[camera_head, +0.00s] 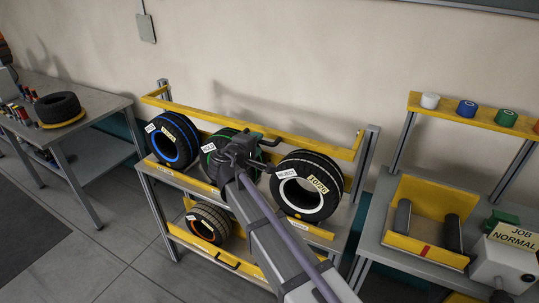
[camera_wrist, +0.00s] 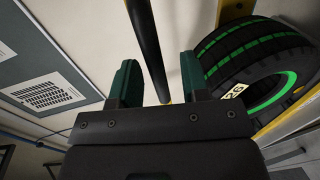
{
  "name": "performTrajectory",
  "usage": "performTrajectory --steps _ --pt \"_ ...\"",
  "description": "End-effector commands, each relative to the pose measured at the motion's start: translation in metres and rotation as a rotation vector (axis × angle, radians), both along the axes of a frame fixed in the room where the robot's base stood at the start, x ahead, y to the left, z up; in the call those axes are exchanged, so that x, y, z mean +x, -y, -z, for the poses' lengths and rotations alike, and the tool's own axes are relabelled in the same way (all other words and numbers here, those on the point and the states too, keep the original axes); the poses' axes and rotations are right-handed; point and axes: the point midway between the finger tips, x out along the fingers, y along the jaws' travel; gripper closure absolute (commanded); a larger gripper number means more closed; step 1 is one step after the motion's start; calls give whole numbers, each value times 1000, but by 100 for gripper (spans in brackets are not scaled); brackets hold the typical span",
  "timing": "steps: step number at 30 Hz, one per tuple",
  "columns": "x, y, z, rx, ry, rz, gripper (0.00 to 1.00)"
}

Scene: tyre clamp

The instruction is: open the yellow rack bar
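The yellow rack bar (camera_head: 190,110) runs across the top of the tyre rack, in front of the upper tyres, and looks closed. A black handle (camera_head: 270,142) on it shows just right of my gripper (camera_head: 252,142), which is at the middle of the bar. In the wrist view, my gripper (camera_wrist: 160,82) has its two green fingers apart. A black rod, apparently the handle (camera_wrist: 147,45), passes between them with gaps visible on both sides. My gripper and arm hide part of the bar and of the middle tyre.
A blue-striped tyre (camera_head: 172,140), a green-striped tyre (camera_wrist: 255,50) and a white-rimmed tyre (camera_head: 306,185) sit on the upper shelf. An orange-rimmed tyre (camera_head: 208,223) is below. A side table (camera_head: 100,125) stands left and a workbench (camera_head: 375,225) right.

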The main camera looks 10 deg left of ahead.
Motion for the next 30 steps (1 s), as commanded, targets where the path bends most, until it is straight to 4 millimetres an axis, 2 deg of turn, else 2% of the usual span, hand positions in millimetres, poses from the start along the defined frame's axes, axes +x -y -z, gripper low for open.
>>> performTrajectory --steps 1,4,15,17,20,23,25,27,30 --pt "-9 -2 -7 0 -1 0 58" --pt "-18 -6 -9 1 -1 0 58" --pt "-21 -6 -8 4 -2 7 58" --pt "-24 -2 -3 34 -23 39 58" --pt "-53 16 26 177 -150 133 58" --pt "-100 74 68 394 -362 323 58" --pt "-141 128 97 571 -532 495 58" --pt "-188 178 117 762 -694 667 58" --pt "-245 235 127 1026 -857 862 58"
